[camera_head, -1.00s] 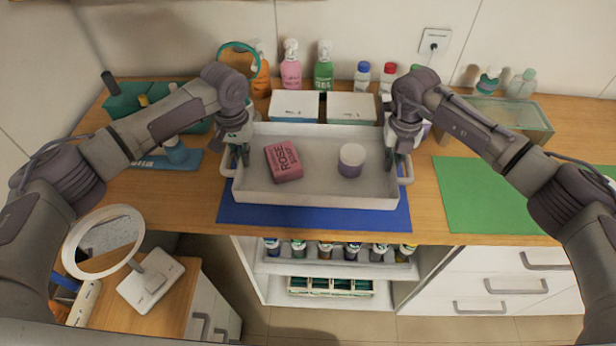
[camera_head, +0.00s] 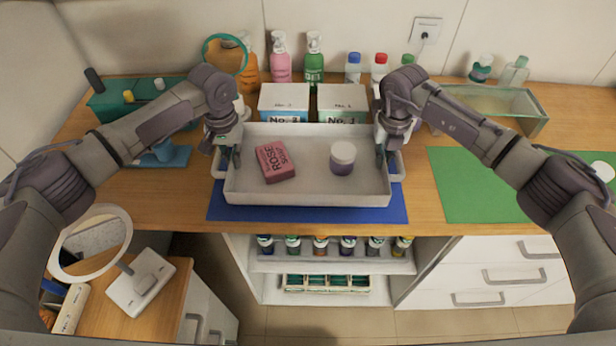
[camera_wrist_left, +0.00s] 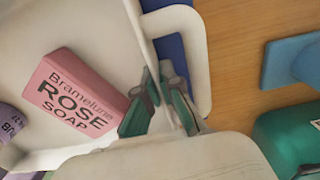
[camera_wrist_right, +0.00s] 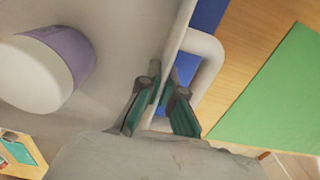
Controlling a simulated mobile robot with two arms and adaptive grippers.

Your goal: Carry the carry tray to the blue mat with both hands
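The carry tray (camera_head: 306,199) is white with low walls and a loop handle at each end. It is level over the blue mat (camera_head: 306,215), whose front strip and side edges show. I cannot tell whether the tray touches the mat. A pink rose soap box (camera_head: 275,162) and a white-and-purple jar (camera_head: 342,158) are in the tray. My left gripper (camera_head: 231,158) is shut on the tray's left end wall, one finger inside and one outside; the left wrist view shows this (camera_wrist_left: 158,88). My right gripper (camera_head: 385,156) holds the right end wall likewise, seen in the right wrist view (camera_wrist_right: 162,85).
Two boxes (camera_head: 284,103) (camera_head: 343,103) stand right behind the tray, with several bottles (camera_head: 314,58) behind them. A green mat (camera_head: 475,185) lies to the right, with a glass case (camera_head: 500,105) behind it. A teal organizer (camera_head: 125,105) is at the left.

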